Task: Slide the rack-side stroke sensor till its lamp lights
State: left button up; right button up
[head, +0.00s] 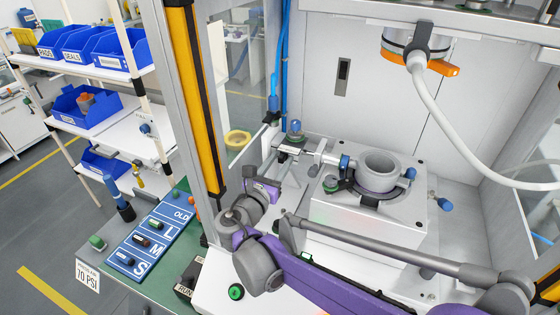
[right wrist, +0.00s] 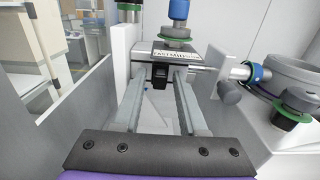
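A slim silver cylinder (head: 318,158) lies across the press at the left of its grey block. A small black block, apparently the stroke sensor (right wrist: 159,75), sits under the cylinder's labelled plate (right wrist: 172,54) in the right wrist view. My right gripper (right wrist: 160,86) is open, with one finger on each side of the black block and small gaps visible. In the head view this gripper (head: 276,168) reaches in low beside the cylinder's left end; the sensor is not clear there. I cannot make out the sensor's lamp. My left gripper is not in view.
A grey ring-shaped part (head: 379,170) sits on the white press block (head: 385,225). A blue-capped green knob (head: 295,132) rises above the cylinder. An orange-and-black post (head: 192,95) stands at the left. A rack with blue bins (head: 122,50) is beyond it.

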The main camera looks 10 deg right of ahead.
grip_shut()
jog(key=shift+w+a, duration=0.1)
jog(key=shift+a, duration=0.05)
dwell(0.4)
jog(key=shift+o, duration=1.4)
grip_release()
